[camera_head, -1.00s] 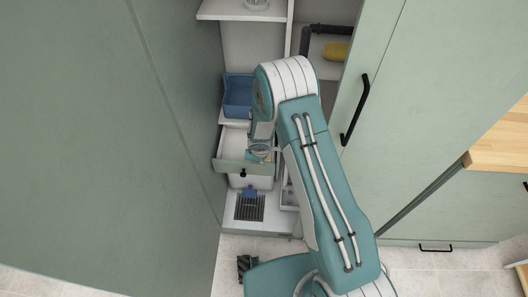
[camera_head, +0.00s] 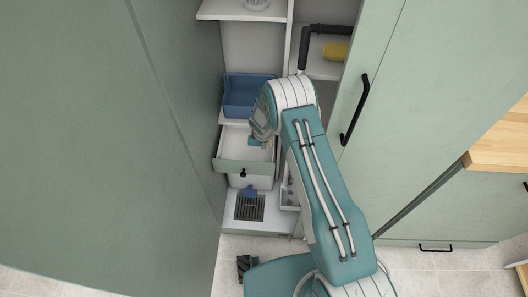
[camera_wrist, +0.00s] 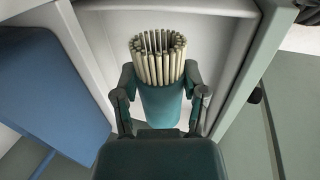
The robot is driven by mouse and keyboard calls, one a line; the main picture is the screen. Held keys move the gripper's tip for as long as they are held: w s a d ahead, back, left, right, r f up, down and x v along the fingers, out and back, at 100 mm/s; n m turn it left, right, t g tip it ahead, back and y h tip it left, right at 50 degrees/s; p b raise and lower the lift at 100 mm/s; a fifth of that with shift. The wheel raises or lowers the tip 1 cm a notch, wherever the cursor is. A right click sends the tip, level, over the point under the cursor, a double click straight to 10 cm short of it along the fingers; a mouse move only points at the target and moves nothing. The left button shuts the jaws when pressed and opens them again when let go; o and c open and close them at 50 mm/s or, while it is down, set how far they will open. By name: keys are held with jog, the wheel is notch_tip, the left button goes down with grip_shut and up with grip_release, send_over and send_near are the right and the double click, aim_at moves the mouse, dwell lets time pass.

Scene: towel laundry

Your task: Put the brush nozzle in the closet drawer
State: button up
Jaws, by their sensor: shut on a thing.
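The brush nozzle (camera_wrist: 161,85) is a teal cylinder with a ring of pale bristles. My gripper (camera_wrist: 162,95) is shut on it, one finger on each side, in the wrist view. The closet drawer (camera_head: 244,167) is pulled open in the head view, with a green front, a black knob and a white inside. White drawer walls surround the nozzle in the wrist view, so it is over or inside the drawer; whether it touches the bottom I cannot tell.
A blue bin (camera_head: 245,96) stands on the shelf just above the drawer and fills the left of the wrist view (camera_wrist: 48,92). Green closet doors (camera_head: 373,100) flank the opening. A dark pipe (camera_head: 304,48) and a yellow item (camera_head: 336,51) are at upper right.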

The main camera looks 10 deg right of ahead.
aim_at(264, 154)
notch_tip(264, 154, down, 8)
jog(key=shift+r, duration=0.2)
jog(key=shift+w+f, duration=0.25)
jog(key=shift+f, duration=0.25)
jog(key=o, duration=1.1)
jog(key=shift+o, duration=0.2)
jog(key=d+v, duration=0.1)
jog(key=v, duration=1.1)
jog(key=shift+a, duration=0.45)
jog(key=shift+s, duration=0.1)
